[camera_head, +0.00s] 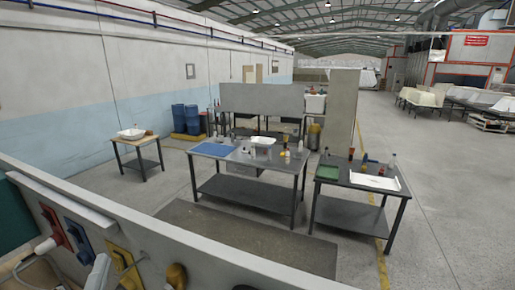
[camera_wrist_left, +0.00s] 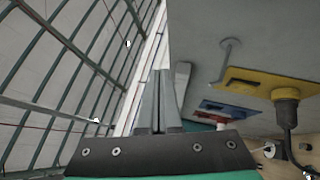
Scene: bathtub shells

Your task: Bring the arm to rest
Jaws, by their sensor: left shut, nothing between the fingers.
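My left gripper shows in the left wrist view (camera_wrist_left: 160,80), with its two grey fingers together and nothing between them. It is beside a grey panel (camera_wrist_left: 210,60) that carries a yellow plate (camera_wrist_left: 248,82), a red plate and a blue plate. The same panel crosses the lower left of the head view (camera_head: 150,228), with a red plate (camera_head: 54,226), a blue plate (camera_head: 78,238) and a yellow plate (camera_head: 124,264). I cannot make out the gripper's fingers clearly in the head view. My right gripper shows in neither view.
A dark plug with a cable (camera_wrist_left: 287,105) sits at the yellow plate. Beyond the panel stand a long workbench (camera_head: 240,160), a second bench (camera_head: 350,182) at right and a small table (camera_head: 128,140) at left. Open concrete floor (camera_head: 450,220) lies to the right.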

